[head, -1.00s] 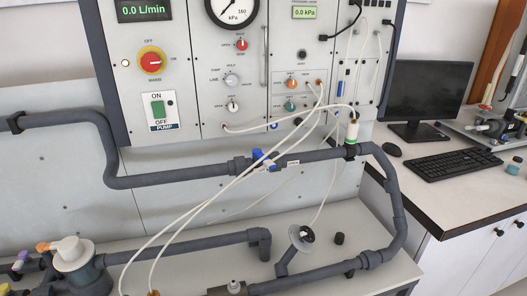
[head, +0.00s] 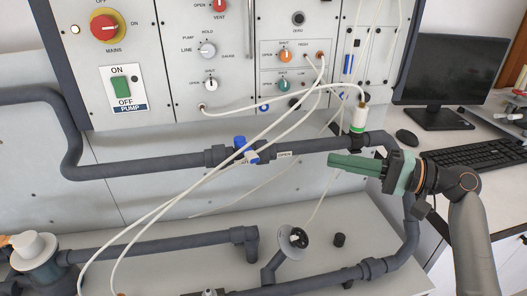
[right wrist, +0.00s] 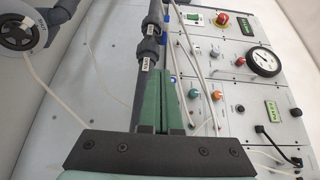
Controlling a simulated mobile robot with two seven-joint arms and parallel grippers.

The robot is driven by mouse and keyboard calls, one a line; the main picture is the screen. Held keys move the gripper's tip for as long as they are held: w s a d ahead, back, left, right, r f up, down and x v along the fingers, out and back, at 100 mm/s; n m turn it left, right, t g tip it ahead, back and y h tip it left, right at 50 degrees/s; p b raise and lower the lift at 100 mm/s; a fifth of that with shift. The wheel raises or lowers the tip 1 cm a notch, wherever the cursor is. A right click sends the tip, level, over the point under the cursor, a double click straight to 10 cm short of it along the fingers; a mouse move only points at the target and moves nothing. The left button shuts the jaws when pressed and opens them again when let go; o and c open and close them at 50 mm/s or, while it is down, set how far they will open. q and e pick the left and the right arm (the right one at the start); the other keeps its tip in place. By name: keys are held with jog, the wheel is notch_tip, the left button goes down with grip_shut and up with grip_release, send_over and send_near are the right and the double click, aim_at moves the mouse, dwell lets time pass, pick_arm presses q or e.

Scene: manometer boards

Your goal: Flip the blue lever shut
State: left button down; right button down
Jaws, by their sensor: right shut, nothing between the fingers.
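The blue lever (head: 240,143) sits on a valve in the dark grey horizontal pipe (head: 185,161), left of a white "OPEN" label (head: 284,155). A white hose passes in front of the valve. My right gripper (head: 331,160) comes in from the right with its green fingers shut and empty. Its tips point left, towards the valve, and are clearly apart from the lever. In the right wrist view the shut fingers (right wrist: 166,72) lie beside the labelled pipe (right wrist: 146,62). My left gripper is not in view.
White hoses (head: 170,204) cross in front of the pipe and panel. A green and white fitting (head: 358,121) stands on the pipe above my right gripper. The instrument panel (head: 180,75) rises behind. A keyboard (head: 478,154) and monitor (head: 450,75) stand on the right desk.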

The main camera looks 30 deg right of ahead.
aim_at(254, 153)
jog(key=x, duration=0.3)
jog(key=p+x, duration=0.1)
jog(key=x, duration=0.3)
jog(key=r+p+x, duration=0.1)
jog(key=x, duration=0.2)
jog(key=shift+a, duration=0.3)
jog(key=a+p, duration=0.1)
jog(key=a, duration=0.1)
jog(key=shift+s+a, duration=0.1)
jog(key=shift+a, duration=0.15)
jog(key=shift+a+f, duration=0.15)
jog(key=shift+a, duration=0.45)
